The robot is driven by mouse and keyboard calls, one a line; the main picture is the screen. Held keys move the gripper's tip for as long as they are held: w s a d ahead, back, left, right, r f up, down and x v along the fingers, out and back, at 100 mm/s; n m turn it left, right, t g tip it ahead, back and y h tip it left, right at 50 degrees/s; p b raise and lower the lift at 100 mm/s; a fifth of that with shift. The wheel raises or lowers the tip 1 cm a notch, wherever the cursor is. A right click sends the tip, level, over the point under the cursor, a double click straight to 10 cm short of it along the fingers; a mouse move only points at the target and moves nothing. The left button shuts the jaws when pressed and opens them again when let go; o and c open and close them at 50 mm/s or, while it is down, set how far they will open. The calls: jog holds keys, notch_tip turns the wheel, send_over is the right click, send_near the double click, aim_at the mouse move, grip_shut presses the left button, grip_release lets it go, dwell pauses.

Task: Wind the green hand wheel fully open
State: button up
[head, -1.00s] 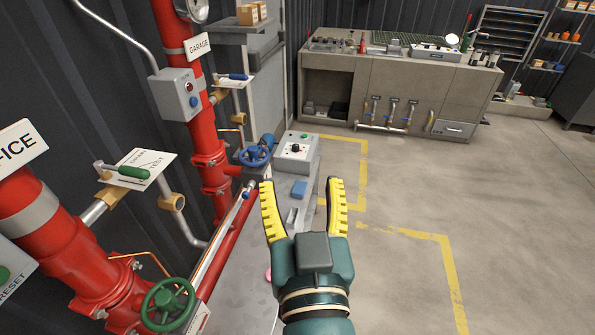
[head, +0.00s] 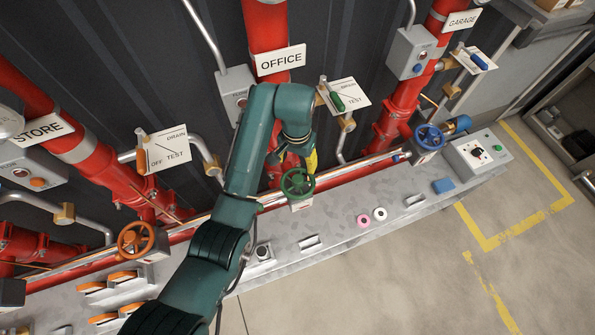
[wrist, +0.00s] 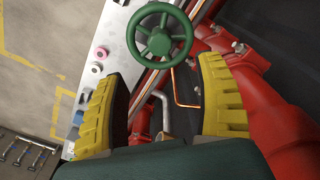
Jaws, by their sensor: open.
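The green hand wheel (head: 297,183) sits on the red pipework under the OFFICE sign (head: 281,60), at the middle of the head view. In the wrist view the green hand wheel (wrist: 160,34) shows whole, with its spokes and hub, beyond the fingertips. My gripper (wrist: 165,85) is open and empty, its two yellow fingers wide apart. In the head view my gripper (head: 312,158) is close beside the wheel on its upper right, partly hidden by my arm. In the wrist view no finger visibly touches the rim.
An orange hand wheel (head: 136,240) is to the left and a blue hand wheel (head: 429,137) to the right. A drain/test lever plate (head: 344,97) stands close to my wrist. Pink (head: 363,221) and white rings lie on the grey bench. The floor at right is clear.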

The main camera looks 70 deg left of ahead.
aim_at(297, 179)
notch_tip(297, 179, down, 12)
jog(key=shift+w+r, duration=0.1)
grip_shut()
dwell(0.8)
